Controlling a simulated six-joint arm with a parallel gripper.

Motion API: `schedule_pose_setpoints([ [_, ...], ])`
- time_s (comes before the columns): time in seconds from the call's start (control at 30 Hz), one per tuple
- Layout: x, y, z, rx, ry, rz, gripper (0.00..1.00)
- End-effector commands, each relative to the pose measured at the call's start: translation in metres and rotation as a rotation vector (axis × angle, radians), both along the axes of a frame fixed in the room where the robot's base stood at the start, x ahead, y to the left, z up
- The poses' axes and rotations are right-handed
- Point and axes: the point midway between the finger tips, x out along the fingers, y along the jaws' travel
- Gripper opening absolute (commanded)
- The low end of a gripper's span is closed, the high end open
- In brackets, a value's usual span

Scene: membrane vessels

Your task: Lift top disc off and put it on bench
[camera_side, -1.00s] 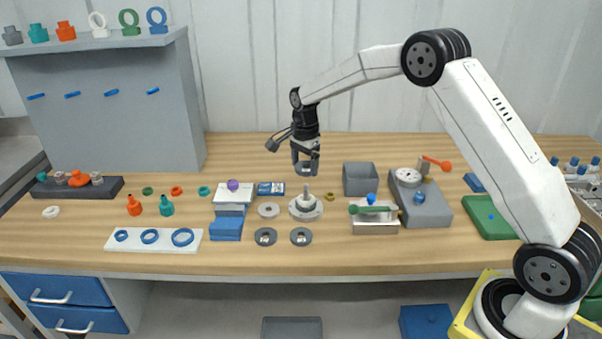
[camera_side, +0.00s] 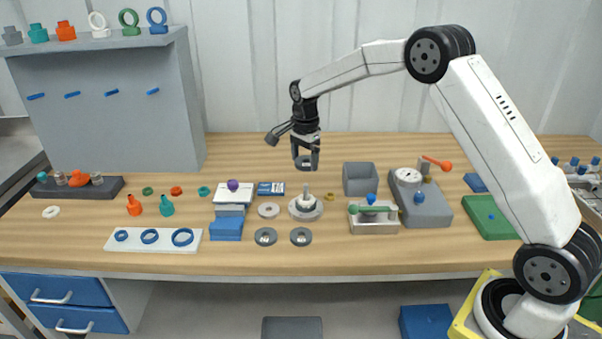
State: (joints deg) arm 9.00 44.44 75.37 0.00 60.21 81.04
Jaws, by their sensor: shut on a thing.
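My gripper (camera_side: 305,158) is shut on a dark grey disc (camera_side: 305,163). It holds the disc in the air above the bench (camera_side: 400,258). The fingers hide part of the disc. Below it stands a pale round vessel base (camera_side: 305,212) with an upright post in its middle. The held disc is clear of that post, with a visible gap. Two dark grey discs with light centres, a left one (camera_side: 265,237) and a right one (camera_side: 301,236), lie flat on the bench in front of the base. A pale ring (camera_side: 268,210) lies to its left.
A grey open box (camera_side: 360,179) and a metal tray with a green-handled tool (camera_side: 374,223) stand to the right. A gauge block (camera_side: 420,203) is farther right. Stacked blocks (camera_side: 229,215) stand to the left. The bench's front strip is clear.

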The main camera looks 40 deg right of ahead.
Motion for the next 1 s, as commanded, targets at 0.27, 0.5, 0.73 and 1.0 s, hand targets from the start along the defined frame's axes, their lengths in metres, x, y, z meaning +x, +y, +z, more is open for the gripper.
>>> schedule_pose_setpoints([
  [0.27,0.0,0.0,0.012,0.0,-0.001,0.0,0.26],
  [0.5,0.001,0.0,0.022,0.0,-0.002,0.0,0.26],
  [0.73,0.0,0.0,0.024,0.0,-0.001,0.0,0.26],
  [1.0,-0.004,0.001,0.024,0.0,-0.001,0.0,0.26],
])
